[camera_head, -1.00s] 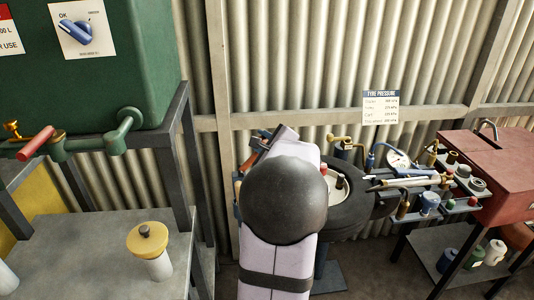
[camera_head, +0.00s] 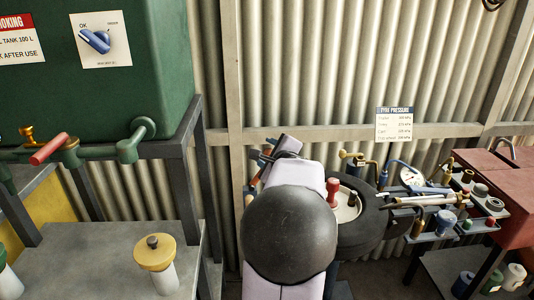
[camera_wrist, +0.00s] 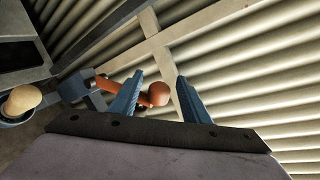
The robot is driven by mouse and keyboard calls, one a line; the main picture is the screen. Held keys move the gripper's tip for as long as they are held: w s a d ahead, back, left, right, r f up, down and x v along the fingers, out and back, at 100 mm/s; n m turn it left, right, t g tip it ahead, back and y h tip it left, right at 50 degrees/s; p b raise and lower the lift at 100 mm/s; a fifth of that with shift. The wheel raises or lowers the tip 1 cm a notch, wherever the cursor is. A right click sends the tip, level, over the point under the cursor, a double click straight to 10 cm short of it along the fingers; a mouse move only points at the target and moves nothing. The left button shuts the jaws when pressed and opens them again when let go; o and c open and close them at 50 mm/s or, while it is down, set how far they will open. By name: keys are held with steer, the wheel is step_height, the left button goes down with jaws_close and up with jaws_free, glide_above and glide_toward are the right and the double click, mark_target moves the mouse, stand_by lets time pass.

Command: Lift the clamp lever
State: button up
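An orange-red lever with a round knob (camera_wrist: 158,94), which I take for the clamp lever, shows in the wrist view. Its arm runs left from the knob, passing behind my left finger, to a dark blue-grey bracket. My gripper (camera_wrist: 159,80) is open, with its two blue fingers apart. The knob shows between the fingers, nearer the left one; I cannot tell whether they touch. In the head view my own arm covers most of this spot, and only small orange and blue parts show beside it.
A tyre (camera_head: 370,222) with a red-topped peg (camera_head: 333,190) stands right of my arm. Trays of tools and a red box (camera_head: 500,190) are farther right. A green tank (camera_head: 160,65) and a grey bench (camera_head: 100,262) with a yellow-capped jar (camera_head: 155,255) are at left.

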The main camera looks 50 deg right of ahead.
steer(key=shift+s, duration=0.15)
steer(key=shift+v, duration=3.55)
